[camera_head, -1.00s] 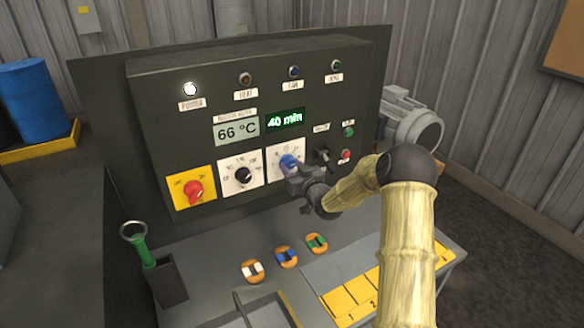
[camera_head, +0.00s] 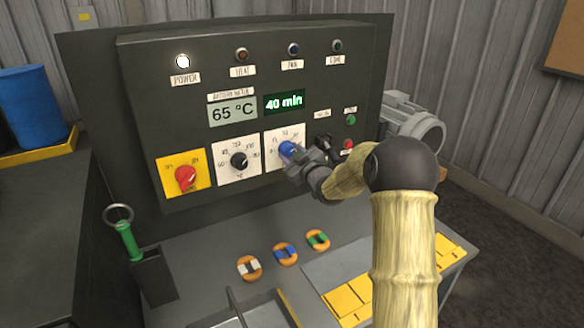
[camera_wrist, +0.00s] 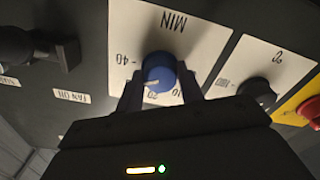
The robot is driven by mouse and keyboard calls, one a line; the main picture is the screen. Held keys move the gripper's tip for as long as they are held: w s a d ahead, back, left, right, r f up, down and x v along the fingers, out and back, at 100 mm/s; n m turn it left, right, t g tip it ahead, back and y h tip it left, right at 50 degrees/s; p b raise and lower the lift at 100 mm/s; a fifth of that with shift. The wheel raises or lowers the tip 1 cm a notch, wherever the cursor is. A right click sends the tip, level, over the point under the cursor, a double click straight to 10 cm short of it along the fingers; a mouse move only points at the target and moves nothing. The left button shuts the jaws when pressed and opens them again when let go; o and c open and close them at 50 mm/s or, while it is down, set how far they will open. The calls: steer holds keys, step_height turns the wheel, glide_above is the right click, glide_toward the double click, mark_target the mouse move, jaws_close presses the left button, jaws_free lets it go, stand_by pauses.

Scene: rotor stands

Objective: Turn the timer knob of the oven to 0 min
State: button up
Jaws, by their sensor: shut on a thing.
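The timer knob (camera_head: 288,149) is blue and sits on a white dial plate (camera_head: 272,142) on the dark oven panel. In the wrist view the blue knob (camera_wrist: 158,72) is between my two fingers, above a plate marked MIN, with 40, 20 and 10 legible. My gripper (camera_head: 297,160) is shut on the knob and hides part of its dial in the head view; it also shows in the wrist view (camera_wrist: 160,90). The green timer display (camera_head: 285,102) reads 40 min.
A black temperature knob (camera_head: 239,161) and a red knob (camera_head: 185,178) are left of the timer. A black switch (camera_head: 323,142) is close on its right. Orange pieces (camera_head: 285,254) and a metal tray (camera_head: 255,312) are on the bench below.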

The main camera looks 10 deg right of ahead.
steer(key=n+b, duration=0.1)
steer(key=b, duration=0.1)
steer(key=n+b, duration=0.1)
steer(key=b, duration=0.1)
steer(key=n+b, duration=0.2)
steer(key=shift+f, duration=0.25)
steer(key=n+b, duration=0.3)
steer(key=b, duration=0.2)
steer(key=shift+n, duration=0.4)
steer(key=n+b, duration=0.3)
steer(key=b, duration=0.1)
steer(key=shift+r+n, duration=0.15)
steer(key=shift+n, duration=0.15)
steer(key=n+b, duration=0.4)
steer(key=shift+n, duration=0.3)
steer(key=n+b, duration=0.3)
steer(key=shift+n, duration=0.3)
steer(key=n+b, duration=0.5)
steer(key=n, duration=0.2)
steer(key=shift+a, duration=0.1)
steer(key=shift+r+n+b, duration=0.15)
steer(key=shift+n+b, duration=1.2)
steer(key=shift+n, duration=0.65)
